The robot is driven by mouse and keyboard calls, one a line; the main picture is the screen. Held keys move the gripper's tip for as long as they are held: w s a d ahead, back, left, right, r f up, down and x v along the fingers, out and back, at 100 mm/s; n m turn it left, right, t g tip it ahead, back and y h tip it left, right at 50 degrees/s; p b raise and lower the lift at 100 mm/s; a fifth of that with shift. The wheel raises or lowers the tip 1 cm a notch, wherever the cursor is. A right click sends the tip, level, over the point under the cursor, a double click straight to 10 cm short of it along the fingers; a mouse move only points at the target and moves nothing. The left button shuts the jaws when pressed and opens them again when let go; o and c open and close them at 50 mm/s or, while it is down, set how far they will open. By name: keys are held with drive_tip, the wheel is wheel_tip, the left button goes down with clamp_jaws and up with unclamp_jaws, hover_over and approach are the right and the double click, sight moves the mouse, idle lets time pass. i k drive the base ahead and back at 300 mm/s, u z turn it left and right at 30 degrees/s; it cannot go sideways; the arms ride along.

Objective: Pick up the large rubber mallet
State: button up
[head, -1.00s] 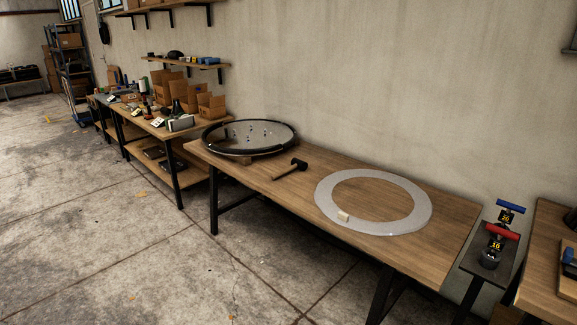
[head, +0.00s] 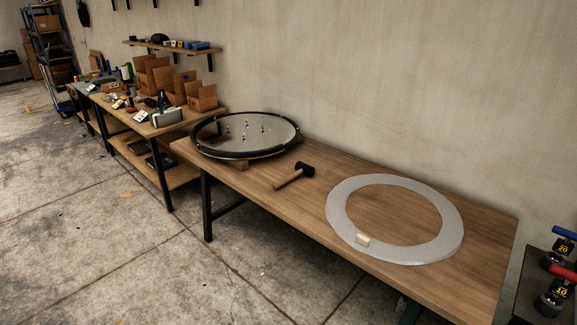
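The rubber mallet (head: 302,171) lies on the long wooden table (head: 265,205), in the middle of the head view. My gripper is not in view.
A workbench with open cardboard boxes (head: 203,96) stands further left. The concrete floor (head: 110,250) in front is clear.

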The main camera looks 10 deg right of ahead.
sight(301, 167)
drive_tip(key=z, duration=0.05)
drive_tip(key=i, duration=1.4)
drive_tip(key=z, duration=1.4)
drive_tip(key=k, duration=0.15)
drive_tip(key=u, duration=3)
drive_tip(key=i, duration=0.6)
drive_tip(key=u, duration=0.1)
